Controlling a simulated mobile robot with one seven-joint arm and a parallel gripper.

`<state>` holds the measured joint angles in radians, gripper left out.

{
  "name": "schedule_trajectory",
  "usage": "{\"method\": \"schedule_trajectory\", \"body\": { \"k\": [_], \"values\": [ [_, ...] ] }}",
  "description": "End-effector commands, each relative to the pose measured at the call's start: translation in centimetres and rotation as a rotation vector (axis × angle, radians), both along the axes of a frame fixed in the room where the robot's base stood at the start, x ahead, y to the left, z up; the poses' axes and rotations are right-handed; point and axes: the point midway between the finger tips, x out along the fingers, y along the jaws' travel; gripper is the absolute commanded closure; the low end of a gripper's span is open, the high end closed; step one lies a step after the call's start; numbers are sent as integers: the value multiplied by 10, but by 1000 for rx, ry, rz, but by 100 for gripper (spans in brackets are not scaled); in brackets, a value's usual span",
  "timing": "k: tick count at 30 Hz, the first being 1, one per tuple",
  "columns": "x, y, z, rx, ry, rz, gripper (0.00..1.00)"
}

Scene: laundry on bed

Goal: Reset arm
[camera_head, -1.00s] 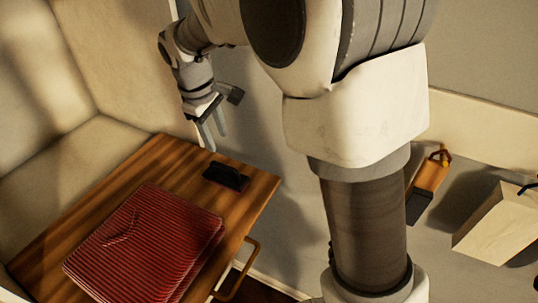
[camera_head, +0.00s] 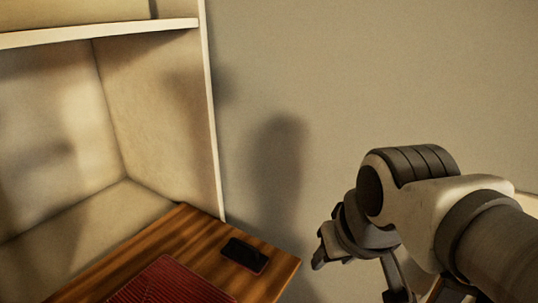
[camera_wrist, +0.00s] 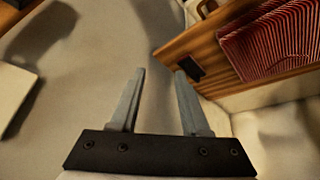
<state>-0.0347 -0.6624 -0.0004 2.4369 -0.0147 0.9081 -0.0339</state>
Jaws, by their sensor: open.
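My gripper (camera_wrist: 158,98) is open and empty in the wrist view, with its two grey fingers apart and pale floor between and beyond them. In the head view my arm is folded at the right, and the fingers are hard to make out there. A wooden table (camera_head: 180,250) stands at the lower left of the head view. A red ribbed folded cloth (camera_head: 165,285) lies on it, and it also shows at the upper right of the wrist view (camera_wrist: 270,42). A small dark phone-like object (camera_head: 245,254) lies near the table's right corner. My gripper is apart from all of these.
A cream shelf unit (camera_head: 160,120) stands behind the table at the left. A bare wall (camera_head: 400,80) fills the right. The wrist view shows a pale box (camera_wrist: 14,92) at the left edge and open floor (camera_wrist: 105,45) in the middle.

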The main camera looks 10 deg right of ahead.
Motion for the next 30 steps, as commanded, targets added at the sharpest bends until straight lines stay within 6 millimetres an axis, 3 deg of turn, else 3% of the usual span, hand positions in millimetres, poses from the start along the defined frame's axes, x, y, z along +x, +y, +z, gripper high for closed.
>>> {"method": "schedule_trajectory", "body": {
  "k": [6,30],
  "values": [
    [-18,-6,-6,29,-32,-66,54],
    [-19,-6,-7,30,-32,-68,54]
  ]
}}
